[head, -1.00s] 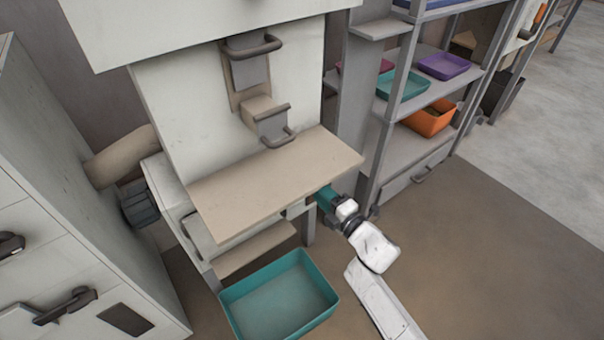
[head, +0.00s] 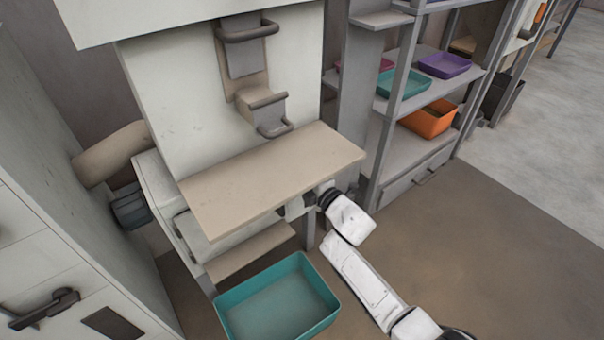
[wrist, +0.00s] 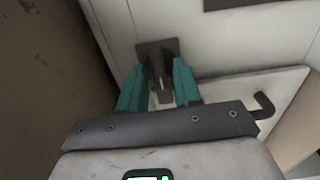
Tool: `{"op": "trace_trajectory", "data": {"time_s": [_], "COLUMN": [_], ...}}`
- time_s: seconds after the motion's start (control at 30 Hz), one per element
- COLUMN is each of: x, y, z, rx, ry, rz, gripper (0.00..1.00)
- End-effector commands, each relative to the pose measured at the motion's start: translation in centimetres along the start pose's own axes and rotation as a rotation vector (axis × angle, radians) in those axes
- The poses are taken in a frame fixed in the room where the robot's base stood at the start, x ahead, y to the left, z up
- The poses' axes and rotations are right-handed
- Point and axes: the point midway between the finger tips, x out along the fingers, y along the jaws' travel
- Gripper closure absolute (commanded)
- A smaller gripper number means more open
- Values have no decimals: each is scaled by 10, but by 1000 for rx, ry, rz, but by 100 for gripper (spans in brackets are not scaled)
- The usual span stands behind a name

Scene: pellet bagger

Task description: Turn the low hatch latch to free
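The low hatch latch (wrist: 157,66) shows in the wrist view as a dark handle on a square dark plate, fixed to a pale panel. My gripper (wrist: 160,78) has its two teal fingers on either side of the handle, open, with narrow gaps showing. Whether either finger touches the handle is hard to tell. In the head view the fingers and the latch are hidden under the tan shelf of the bagger; only my white wrist and arm show beside its right end.
The tan shelf (head: 270,180) juts out just above my wrist. A teal bin (head: 278,300) stands on the floor below. A thin dark hook (wrist: 264,104) sticks out right of the gripper in the wrist view. Shelving (head: 410,158) stands to the right; open floor lies in front of it.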

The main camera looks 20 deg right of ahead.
Motion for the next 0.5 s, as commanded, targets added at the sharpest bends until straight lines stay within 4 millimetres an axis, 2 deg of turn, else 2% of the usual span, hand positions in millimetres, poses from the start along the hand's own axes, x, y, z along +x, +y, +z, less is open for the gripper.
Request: {"op": "trace_trajectory", "data": {"time_s": [0.03, 0.33, 0.5], "x": [0, 0, 0], "y": [0, 0, 0], "z": [0, 0, 0], "rx": [0, 0, 0], "ry": [0, 0, 0], "rz": [0, 0, 0], "gripper": [72, 100, 100]}}
